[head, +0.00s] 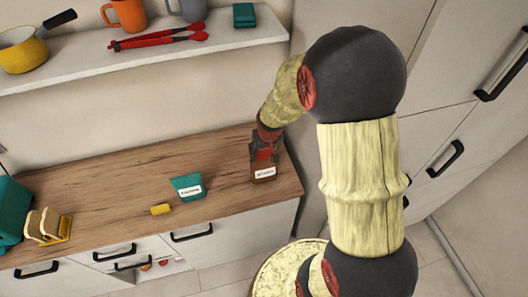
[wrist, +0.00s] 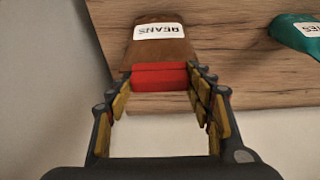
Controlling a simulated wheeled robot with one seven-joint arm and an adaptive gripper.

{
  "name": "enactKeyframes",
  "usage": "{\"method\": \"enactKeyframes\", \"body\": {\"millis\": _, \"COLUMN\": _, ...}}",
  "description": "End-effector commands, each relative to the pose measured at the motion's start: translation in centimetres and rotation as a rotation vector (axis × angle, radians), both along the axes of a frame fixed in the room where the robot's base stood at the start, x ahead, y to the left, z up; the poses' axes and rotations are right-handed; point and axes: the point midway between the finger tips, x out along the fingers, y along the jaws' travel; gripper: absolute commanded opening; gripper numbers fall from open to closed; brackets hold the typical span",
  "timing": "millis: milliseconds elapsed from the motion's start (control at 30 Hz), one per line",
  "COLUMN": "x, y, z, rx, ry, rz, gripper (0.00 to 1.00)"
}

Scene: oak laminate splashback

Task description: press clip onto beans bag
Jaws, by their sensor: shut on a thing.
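The brown beans bag (head: 263,180) stands at the right end of the wooden counter, with a white label facing the head camera. In the wrist view the bag (wrist: 160,52) lies just beyond my fingertips, its BEANS label upside down. My gripper (head: 264,146) is above the bag. In the wrist view my gripper (wrist: 161,84) is shut on a red clip (wrist: 160,77), held crosswise between the fingers. The clip overlaps the near end of the bag; whether it grips the bag I cannot tell. In the head view my gripper largely hides the clip.
A teal bag (head: 187,187) and a small yellow block (head: 160,209) are left of the beans bag. A shelf (head: 150,52) with mugs, a pan and red tongs hangs above. A drawer below stands open.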

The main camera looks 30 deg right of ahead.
Motion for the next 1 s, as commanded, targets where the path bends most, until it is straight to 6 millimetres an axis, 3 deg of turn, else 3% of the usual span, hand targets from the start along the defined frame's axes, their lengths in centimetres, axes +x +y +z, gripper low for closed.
{"method": "enactKeyframes", "body": {"millis": 567, "x": -0.5, "y": 0.1, "z": -1.3, "rx": 0.004, "ry": 0.014, "rz": 0.001, "gripper": 0.4}}
{"method": "enactKeyframes", "body": {"millis": 767, "x": -0.8, "y": 0.2, "z": -1.9, "rx": 0.005, "ry": 0.019, "rz": 0.001, "gripper": 0.32}}
{"method": "enactKeyframes", "body": {"millis": 967, "x": -0.9, "y": 0.2, "z": -1.9, "rx": 0.006, "ry": 0.022, "rz": 0.0, "gripper": 0.33}}
{"method": "enactKeyframes", "body": {"millis": 1000, "x": -0.9, "y": 0.2, "z": -2.0, "rx": 0.006, "ry": 0.022, "rz": 0.0, "gripper": 0.61}}
